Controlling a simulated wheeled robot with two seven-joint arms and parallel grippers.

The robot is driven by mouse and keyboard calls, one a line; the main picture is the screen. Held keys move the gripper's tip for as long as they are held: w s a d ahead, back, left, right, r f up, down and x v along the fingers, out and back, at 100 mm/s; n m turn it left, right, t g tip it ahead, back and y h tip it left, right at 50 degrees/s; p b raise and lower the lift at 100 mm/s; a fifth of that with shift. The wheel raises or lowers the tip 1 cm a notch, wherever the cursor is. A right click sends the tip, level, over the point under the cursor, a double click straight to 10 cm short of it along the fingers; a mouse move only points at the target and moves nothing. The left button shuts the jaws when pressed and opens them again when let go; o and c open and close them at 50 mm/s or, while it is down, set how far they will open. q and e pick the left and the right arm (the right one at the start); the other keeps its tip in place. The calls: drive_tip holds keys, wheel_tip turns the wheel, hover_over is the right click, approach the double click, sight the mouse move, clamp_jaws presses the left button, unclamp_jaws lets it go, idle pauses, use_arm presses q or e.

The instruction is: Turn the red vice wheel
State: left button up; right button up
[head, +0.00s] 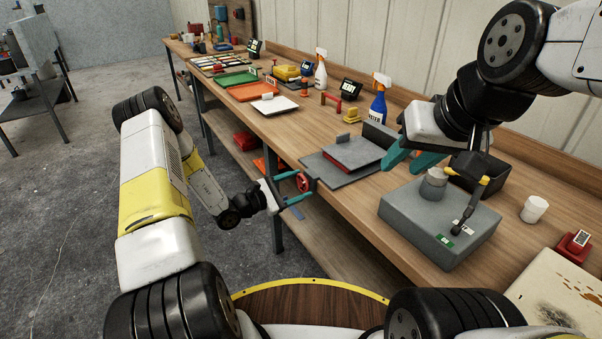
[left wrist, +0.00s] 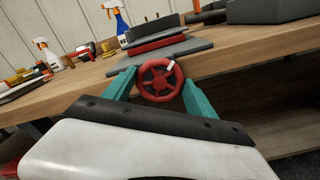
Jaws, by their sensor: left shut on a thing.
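The red vice wheel (head: 303,182) is at the front edge of the workbench, with a white mark on its rim in the left wrist view (left wrist: 158,81). My left gripper (head: 293,187) has its teal fingers shut on the wheel, one on each side of the rim in the left wrist view. The vice (head: 352,152) behind it shows grey plates with a red layer between them. My right gripper (head: 411,159) is above the bench, right of the vice, with its teal fingers apart and nothing visible between them.
A grey box (head: 440,222) with a knob and a yellow-and-black lever stands right of the vice. A blue spray bottle (head: 378,105), a white cup (head: 534,208) and a black bin (head: 485,178) are on the workbench (head: 345,205).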

use_arm(q)
drive_tip(key=m, duration=1.3)
drive_tip(key=shift+f+m, duration=0.15)
drive_tip(key=shift+m, duration=0.25)
drive_tip(key=m, duration=0.7)
drive_tip(key=shift+f, duration=0.1)
drive_tip(key=m, duration=0.6)
drive_tip(key=shift+f+m, duration=0.1)
drive_tip(key=shift+m, duration=0.2)
drive_tip(key=o, duration=1.1)
drive_tip(key=shift+a, duration=0.1)
